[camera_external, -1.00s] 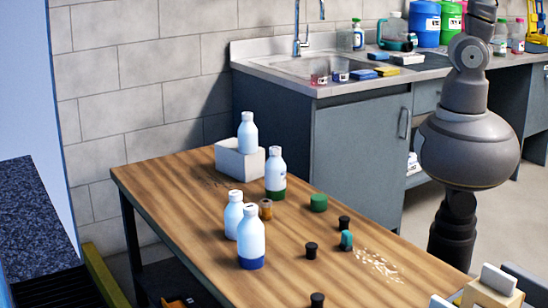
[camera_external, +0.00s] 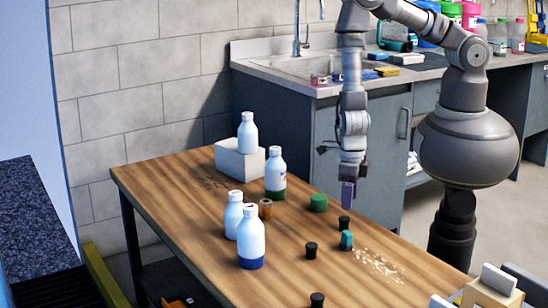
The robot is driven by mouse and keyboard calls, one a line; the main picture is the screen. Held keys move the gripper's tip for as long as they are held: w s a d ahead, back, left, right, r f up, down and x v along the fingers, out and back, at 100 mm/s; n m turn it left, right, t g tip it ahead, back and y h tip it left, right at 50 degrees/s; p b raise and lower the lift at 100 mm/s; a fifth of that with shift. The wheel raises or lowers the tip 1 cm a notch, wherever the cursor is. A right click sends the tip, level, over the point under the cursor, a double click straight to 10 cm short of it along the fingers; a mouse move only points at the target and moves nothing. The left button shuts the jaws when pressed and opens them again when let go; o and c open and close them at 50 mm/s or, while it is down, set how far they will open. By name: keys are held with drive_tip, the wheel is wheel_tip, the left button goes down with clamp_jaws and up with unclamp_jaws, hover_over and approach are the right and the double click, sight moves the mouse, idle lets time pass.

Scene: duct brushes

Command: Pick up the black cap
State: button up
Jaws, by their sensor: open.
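Three small black caps are on the wooden table (camera_external: 190,225). One black cap (camera_external: 344,222) stands toward the sink side, another black cap (camera_external: 311,250) is to its lower left, and a third black cap (camera_external: 317,299) is at the bottom edge of the picture. My gripper (camera_external: 349,195) points down, above and near the first cap in the picture, apart from it. It is open and empty; the gap between its fingers is hard to see from here.
A teal object (camera_external: 346,240) stands close to the first cap. A green cylinder (camera_external: 318,203), an amber jar (camera_external: 265,208) and several white bottles (camera_external: 251,238) stand to the left. Pale crumbs (camera_external: 378,265) lie on the right. A white box (camera_external: 240,160) is at the back.

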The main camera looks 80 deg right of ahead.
sight(344, 218)
wheel_tip(344, 218, down, 3)
drive_tip(key=shift+w+r+b, duration=0.1)
drive_tip(key=shift+r+b, duration=0.05)
drive_tip(key=shift+b, duration=0.7)
drive_tip(key=f+b, duration=0.2)
drive_tip(key=f, duration=0.3)
drive_tip(key=shift+w+a+f+b, duration=0.1)
drive_tip(key=shift+w+a+b, duration=0.1)
drive_tip(key=shift+w+b, duration=0.2)
drive_tip(key=c, duration=1)
